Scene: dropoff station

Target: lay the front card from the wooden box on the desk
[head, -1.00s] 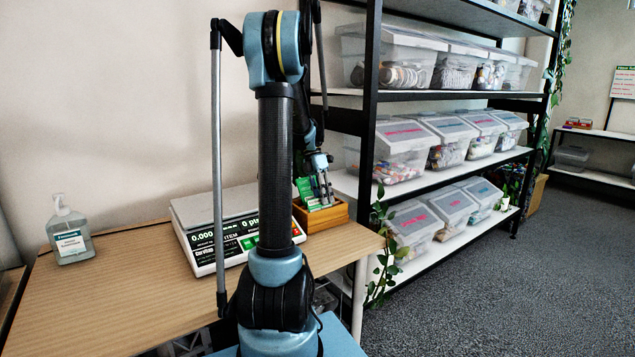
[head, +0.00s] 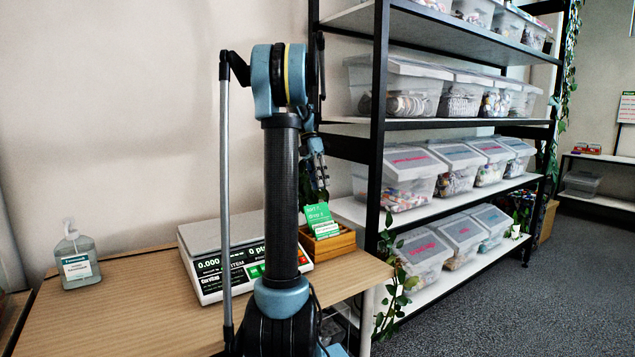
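The wooden box (head: 338,243) stands at the right end of the desk (head: 130,291), partly hidden behind my arm. Green cards (head: 318,217) with white lettering stand upright in or just above it. A whitish card edge (head: 326,231) shows lower down, near the box rim. My gripper (head: 321,196) points down over the box, with its dark fingers reaching the top of the green cards. The fingertips are small and dark, so I cannot tell whether they are shut on a card or apart from it.
A white scale (head: 215,238) stands left of the box. A sanitizer bottle (head: 76,258) is at the far left. The desk between and in front of them is bare. A shelf rack with clear bins (head: 412,180) and a trailing plant (head: 392,285) border the desk on the right.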

